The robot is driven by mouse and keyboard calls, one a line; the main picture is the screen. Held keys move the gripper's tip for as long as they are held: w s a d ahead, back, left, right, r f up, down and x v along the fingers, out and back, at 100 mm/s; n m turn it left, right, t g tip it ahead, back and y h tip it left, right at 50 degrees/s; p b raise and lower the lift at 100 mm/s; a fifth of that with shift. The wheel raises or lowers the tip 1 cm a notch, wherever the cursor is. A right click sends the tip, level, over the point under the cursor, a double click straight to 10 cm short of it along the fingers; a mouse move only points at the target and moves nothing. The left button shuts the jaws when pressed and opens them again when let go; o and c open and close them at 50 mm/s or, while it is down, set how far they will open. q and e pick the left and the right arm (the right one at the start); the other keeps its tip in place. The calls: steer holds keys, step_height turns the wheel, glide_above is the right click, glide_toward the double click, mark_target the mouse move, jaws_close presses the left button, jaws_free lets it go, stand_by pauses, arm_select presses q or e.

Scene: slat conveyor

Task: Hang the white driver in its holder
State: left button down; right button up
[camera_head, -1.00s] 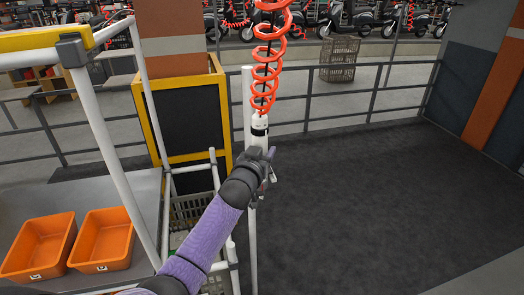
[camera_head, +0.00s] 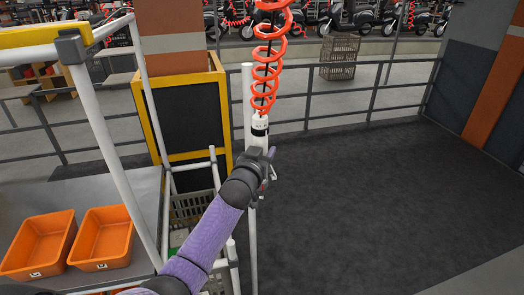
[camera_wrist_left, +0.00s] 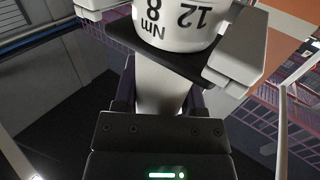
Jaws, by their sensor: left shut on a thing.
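The white driver (camera_head: 260,124) hangs upright under a red coiled cord, just right of a tall white post (camera_head: 247,105). My left gripper (camera_head: 266,165) is shut on the driver, and its jaws and my wrist hide the driver's lower part in the head view. In the left wrist view the driver's white body (camera_wrist_left: 180,22), marked "12", "8" and "Nm", fills the top, between the jaws of my left gripper (camera_wrist_left: 168,55). I cannot make out the holder clearly in either view. My right gripper is not in view.
A white tube frame (camera_head: 108,160) stands at the left, with two orange bins (camera_head: 40,243) on a grey surface. A yellow-edged black board (camera_head: 186,115) stands behind my arm. A dark railing (camera_head: 340,98) runs across the back. The dark floor at the right is clear.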

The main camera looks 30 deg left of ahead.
arm_select(q)
steer(key=shift+f, duration=0.25)
stand_by(0.5)
steer(key=shift+c, duration=0.4)
jaws_free()
steer(key=shift+f, duration=0.1)
steer(key=shift+s+d, duration=0.15)
steer(key=shift+s, duration=0.2)
steer(key=v, duration=0.9)
steer(key=shift+s, duration=0.1)
